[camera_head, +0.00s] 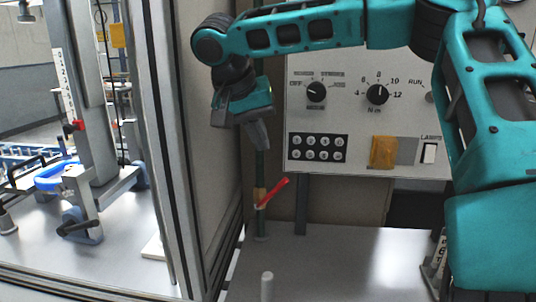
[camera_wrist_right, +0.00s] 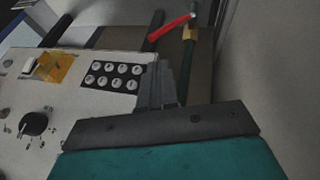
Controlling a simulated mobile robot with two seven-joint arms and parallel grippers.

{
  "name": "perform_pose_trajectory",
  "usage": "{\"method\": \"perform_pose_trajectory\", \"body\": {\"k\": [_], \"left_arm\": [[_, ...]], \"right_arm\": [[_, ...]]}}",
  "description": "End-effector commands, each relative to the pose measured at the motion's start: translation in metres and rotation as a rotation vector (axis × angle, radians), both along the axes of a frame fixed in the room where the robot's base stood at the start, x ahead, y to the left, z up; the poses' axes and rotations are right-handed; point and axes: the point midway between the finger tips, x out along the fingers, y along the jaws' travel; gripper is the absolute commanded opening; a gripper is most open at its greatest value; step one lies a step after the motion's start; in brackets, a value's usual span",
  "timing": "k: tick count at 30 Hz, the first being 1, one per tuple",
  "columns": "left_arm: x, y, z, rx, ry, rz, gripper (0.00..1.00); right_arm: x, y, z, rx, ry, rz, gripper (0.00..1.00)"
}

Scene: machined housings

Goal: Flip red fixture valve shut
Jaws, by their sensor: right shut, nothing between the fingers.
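The red valve lever (camera_head: 272,192) sits on a brass valve body (camera_head: 260,196) on a thin upright green pipe below the control panel. The lever slants up to the right from the valve. My right gripper (camera_head: 259,140) is above the valve, pointing down, shut and empty, apart from the lever. In the right wrist view the red lever (camera_wrist_right: 172,27) and brass body (camera_wrist_right: 190,33) show beyond the shut fingers (camera_wrist_right: 160,80). My left gripper is in neither view.
The control panel (camera_head: 350,120) with knobs, a button block (camera_head: 318,148) and an orange cover (camera_head: 382,152) is right of the pipe. A grey frame post (camera_head: 180,130) stands at the left. A short white peg (camera_head: 267,286) rises from the grey table (camera_head: 340,265), otherwise mostly clear there.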

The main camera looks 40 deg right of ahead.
Motion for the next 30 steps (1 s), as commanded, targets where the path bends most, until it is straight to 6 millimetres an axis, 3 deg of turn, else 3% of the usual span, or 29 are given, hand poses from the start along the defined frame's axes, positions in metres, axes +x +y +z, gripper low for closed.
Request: {"method": "perform_pose_trajectory", "body": {"k": [15, 30], "left_arm": [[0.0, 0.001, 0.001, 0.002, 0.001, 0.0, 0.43], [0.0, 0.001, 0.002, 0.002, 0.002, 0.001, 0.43]], "right_arm": [[0.003, -0.038, -0.074, 0.002, 0.004, -0.002, 0.0], [0.004, -0.044, -0.084, 0.0, 0.0, -0.001, 0.0]]}}
